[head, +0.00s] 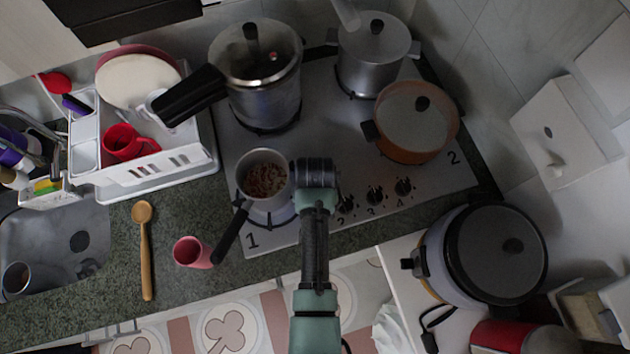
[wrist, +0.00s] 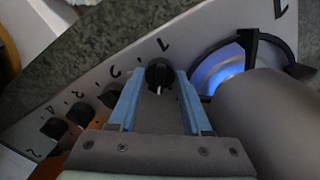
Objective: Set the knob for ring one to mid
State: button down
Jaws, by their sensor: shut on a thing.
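The knob for ring one (wrist: 159,74) is black and round, beside the printed 1 on the steel stove front in the wrist view. A pale mark on it points down the picture, toward my palm. My gripper (wrist: 158,82) has its two blue fingers on either side of this knob and is shut on it. In the head view my gripper (head: 312,200) reaches over the stove's front edge and hides this knob. Ring one lies at the front left, with a blue flame (wrist: 217,73) under a small saucepan (head: 264,177) with brown contents.
Knobs two (head: 345,204), three (head: 375,195) and four (head: 403,187) stand to the right. The saucepan's black handle (head: 232,232) juts over the front edge, left of my arm. A pressure cooker (head: 262,85) and an orange pot (head: 416,122) stand behind. A pink cup (head: 190,252) is on the counter.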

jog(key=shift+w+m, duration=0.15)
jog(key=shift+m, duration=0.35)
jog(key=shift+c, duration=1.7)
grip_release()
notch_tip(320, 180, up, 13)
jog(key=b, duration=0.1)
